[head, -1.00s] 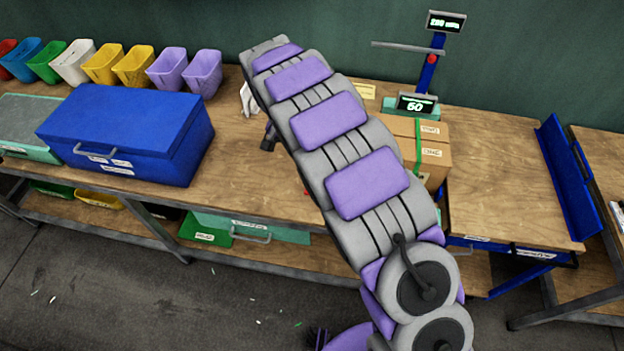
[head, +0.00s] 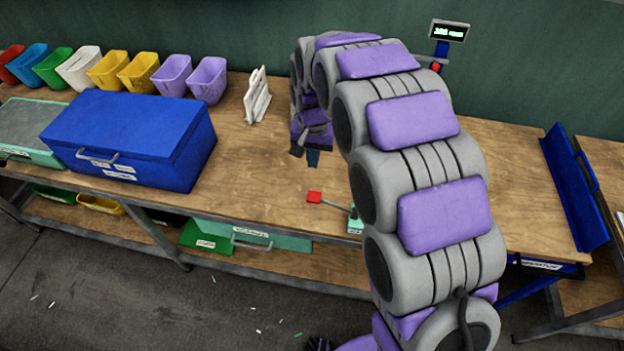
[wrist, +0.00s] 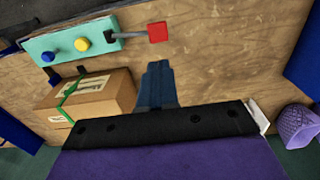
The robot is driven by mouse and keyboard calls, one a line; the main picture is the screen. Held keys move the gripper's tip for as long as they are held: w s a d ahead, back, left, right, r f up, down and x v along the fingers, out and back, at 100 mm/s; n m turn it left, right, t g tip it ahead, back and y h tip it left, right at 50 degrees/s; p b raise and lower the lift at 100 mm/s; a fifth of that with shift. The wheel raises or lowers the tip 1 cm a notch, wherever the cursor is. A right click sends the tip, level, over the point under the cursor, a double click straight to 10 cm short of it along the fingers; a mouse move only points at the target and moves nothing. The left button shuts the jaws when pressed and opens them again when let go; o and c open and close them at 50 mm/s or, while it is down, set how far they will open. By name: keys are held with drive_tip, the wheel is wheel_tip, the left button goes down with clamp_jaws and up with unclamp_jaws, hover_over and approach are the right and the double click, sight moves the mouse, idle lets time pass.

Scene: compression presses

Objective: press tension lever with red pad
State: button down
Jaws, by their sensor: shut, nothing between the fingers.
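The tension lever's red pad (head: 314,197) is a small red square on a thin rod, near the front edge of the bench. In the wrist view the red pad (wrist: 157,32) sits at the end of a grey rod (wrist: 128,37) from a teal base (wrist: 98,45) with a blue and a yellow button. The base is mostly behind my arm in the head view. My gripper (head: 313,158) points down over the bench, behind the pad and apart from it. In the wrist view its blue fingers (wrist: 157,72) are together and empty, just below the pad.
A cardboard box (wrist: 90,98) with green tape stands beside the gripper. A white rack (head: 257,96), a blue case (head: 130,140) and several coloured bins (head: 137,72) are on the bench to the left. Bare wood lies between case and lever.

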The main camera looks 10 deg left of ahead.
sight(313, 196)
wheel_tip(313, 196, down, 14)
drive_tip(key=b, duration=0.3)
drive_tip(key=shift+d+r, duration=0.1)
drive_tip(key=shift+r, duration=0.05)
idle(0.4)
